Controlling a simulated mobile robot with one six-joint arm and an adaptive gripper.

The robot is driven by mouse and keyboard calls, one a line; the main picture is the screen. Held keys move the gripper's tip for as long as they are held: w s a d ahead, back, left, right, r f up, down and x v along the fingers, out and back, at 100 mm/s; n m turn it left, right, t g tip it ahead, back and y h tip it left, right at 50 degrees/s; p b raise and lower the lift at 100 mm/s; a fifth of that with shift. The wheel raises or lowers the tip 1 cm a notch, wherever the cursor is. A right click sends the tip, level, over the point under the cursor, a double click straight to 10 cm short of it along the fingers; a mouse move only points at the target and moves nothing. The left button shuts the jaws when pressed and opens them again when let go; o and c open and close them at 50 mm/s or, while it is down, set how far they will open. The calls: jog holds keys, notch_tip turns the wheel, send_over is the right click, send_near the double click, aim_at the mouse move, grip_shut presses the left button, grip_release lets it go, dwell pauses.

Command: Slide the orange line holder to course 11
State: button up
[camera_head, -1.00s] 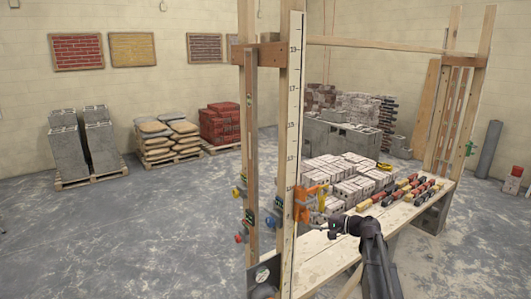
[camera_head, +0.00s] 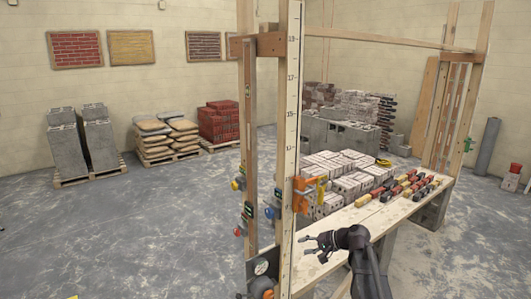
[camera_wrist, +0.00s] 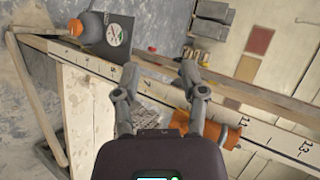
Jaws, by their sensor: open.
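The orange line holder (camera_head: 305,192) is on the white numbered pole (camera_head: 291,110), below the 13 mark in the head view. In the wrist view its orange body (camera_wrist: 224,134) lies beside the 11 mark, partly behind my right finger. I cannot tell its exact alignment with that mark. My gripper (camera_head: 313,248) is open and empty, below and right of the holder in the head view. In the wrist view its spread fingers (camera_wrist: 160,75) reach across the pole's edge, with the orange body beside the right finger.
A wooden bench (camera_head: 385,215) with bricks (camera_head: 345,172) and red and yellow tools (camera_head: 410,186) stands right of the pole. A wooden post (camera_head: 249,150) with blue and red fittings stands left. Another orange piece (camera_head: 262,287) is near the pole's foot. Open floor lies left.

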jog(key=s+d+f+n+g+h+b, duration=0.1)
jog(key=s+f+h+b, duration=0.4)
jog(key=s+f, duration=0.5)
jog(key=s+d+f+n+g+h+b, duration=0.2)
jog(key=s+f+n+g+h+b, duration=0.1)
jog(key=s+f, duration=0.8)
jog(key=s+g+h+b, duration=0.1)
jog(key=h+b, duration=0.1)
jog(key=b, duration=0.1)
jog(key=shift+s+n+h, duration=0.35)
jog(key=shift+n+h, duration=0.05)
jog(key=shift+d, duration=0.15)
jog(key=shift+f, duration=0.1)
dwell(0.4)
